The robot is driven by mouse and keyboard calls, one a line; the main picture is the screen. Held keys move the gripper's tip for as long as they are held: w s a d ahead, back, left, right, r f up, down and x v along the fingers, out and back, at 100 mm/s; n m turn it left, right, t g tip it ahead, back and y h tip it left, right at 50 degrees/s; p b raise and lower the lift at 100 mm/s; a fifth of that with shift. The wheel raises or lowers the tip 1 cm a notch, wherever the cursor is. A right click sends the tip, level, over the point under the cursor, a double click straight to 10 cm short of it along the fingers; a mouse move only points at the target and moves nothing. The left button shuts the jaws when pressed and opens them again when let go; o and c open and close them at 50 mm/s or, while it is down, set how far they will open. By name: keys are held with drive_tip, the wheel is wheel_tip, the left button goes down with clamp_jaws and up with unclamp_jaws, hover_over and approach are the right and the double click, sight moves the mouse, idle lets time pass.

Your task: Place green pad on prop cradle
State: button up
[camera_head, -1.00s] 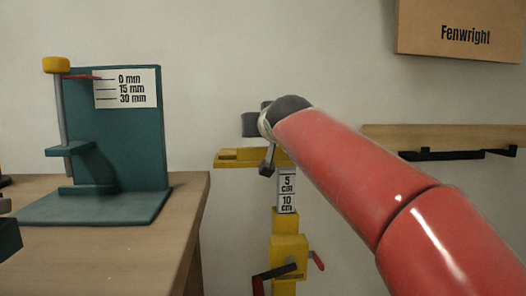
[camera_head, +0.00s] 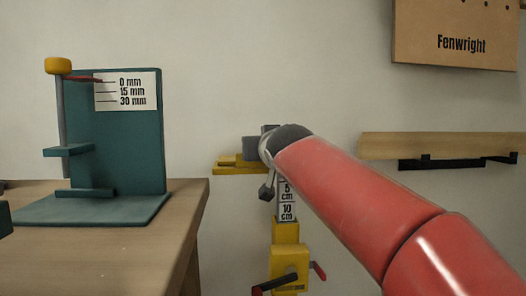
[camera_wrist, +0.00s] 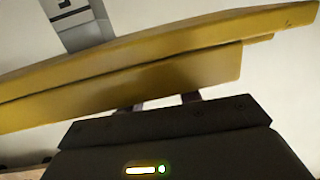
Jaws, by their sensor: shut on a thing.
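The prop is a yellow stand with a 5 cm and 10 cm scale (camera_head: 287,200). Its yellow cradle (camera_head: 228,170) is the flat bar at the top. My gripper (camera_head: 252,148) is a dark grey shape just above the cradle, partly behind my red arm. In the wrist view, the cradle (camera_wrist: 130,72) crosses the frame close in front of my gripper (camera_wrist: 160,102). Two short finger parts show at its edge, apart from each other. Their tips, and what they are shut on, are hidden behind the yellow bar. I cannot make out a green pad in either view.
A wooden table (camera_head: 120,250) at left bears a teal gauge stand (camera_head: 120,150) with a yellow knob and a millimetre card. A wooden rail (camera_head: 440,145) with black brackets and a Fenwright board (camera_head: 455,30) are on the wall at right.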

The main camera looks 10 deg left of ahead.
drive_tip(key=o, duration=1)
drive_tip(key=f, duration=0.2)
drive_tip(key=shift+w+a+f+g, duration=0.1)
drive_tip(key=shift+w+f+g, duration=0.2)
drive_tip(key=shift+g, duration=0.1)
drive_tip(key=shift+s+a+r+p, duration=0.1)
drive_tip(key=shift+r+p, duration=0.2)
drive_tip(key=shift+r+v, duration=0.15)
drive_tip(key=shift+v, duration=1.9)
drive_tip(key=shift+r+v, duration=0.2)
drive_tip(key=shift+v, duration=1.85)
drive_tip(key=shift+r+v, duration=0.15)
drive_tip(key=shift+v, duration=1.9)
